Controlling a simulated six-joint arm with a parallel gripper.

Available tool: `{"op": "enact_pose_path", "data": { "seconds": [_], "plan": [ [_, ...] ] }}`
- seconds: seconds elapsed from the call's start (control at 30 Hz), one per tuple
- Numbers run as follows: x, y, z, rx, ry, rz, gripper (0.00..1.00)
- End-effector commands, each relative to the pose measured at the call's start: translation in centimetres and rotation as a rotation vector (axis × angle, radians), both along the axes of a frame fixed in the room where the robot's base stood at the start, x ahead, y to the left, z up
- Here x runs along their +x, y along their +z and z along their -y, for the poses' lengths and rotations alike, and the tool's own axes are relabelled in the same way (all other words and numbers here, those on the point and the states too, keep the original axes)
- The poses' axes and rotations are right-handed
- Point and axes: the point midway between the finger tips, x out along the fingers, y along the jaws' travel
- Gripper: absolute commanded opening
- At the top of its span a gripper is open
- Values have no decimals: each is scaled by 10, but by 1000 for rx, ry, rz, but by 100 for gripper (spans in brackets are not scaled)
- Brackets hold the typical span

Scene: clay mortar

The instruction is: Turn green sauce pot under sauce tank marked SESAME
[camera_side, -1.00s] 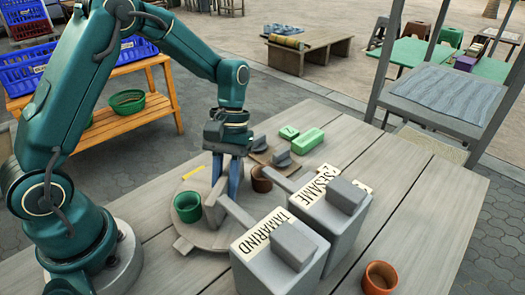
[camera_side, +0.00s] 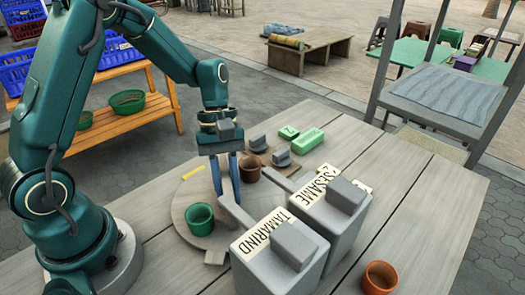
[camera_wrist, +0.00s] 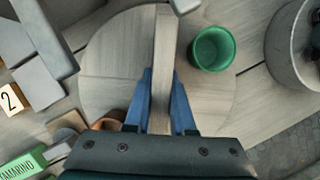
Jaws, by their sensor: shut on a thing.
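The green sauce pot (camera_side: 200,219) stands upright on the front left of a round wooden turntable (camera_side: 185,200); it also shows in the wrist view (camera_wrist: 212,48). My gripper (camera_side: 226,196) is shut on the upright bar of the turntable, with its blue fingers on both sides of the bar (camera_wrist: 162,65). The SESAME tank (camera_side: 335,220) stands to the right, its spout (camera_side: 280,181) pointing at the turntable's back right. A brown pot (camera_side: 249,170) stands near that spout's end. The green pot is left of the TAMARIND tank's spout (camera_side: 235,212).
The TAMARIND tank (camera_side: 280,255) stands in front of the SESAME tank. Another brown pot (camera_side: 380,278) is at the front right. Grey-topped blocks (camera_side: 282,158) and green blocks (camera_side: 307,140) lie behind the turntable.

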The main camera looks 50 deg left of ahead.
Motion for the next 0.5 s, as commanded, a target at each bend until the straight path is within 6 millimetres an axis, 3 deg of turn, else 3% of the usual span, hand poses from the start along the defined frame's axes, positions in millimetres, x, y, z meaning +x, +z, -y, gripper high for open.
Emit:
{"op": "enact_pose_path", "data": {
  "seconds": [0.5],
  "plan": [
    [2, 0, 2, -2, 261, -2, 0]
  ]
}}
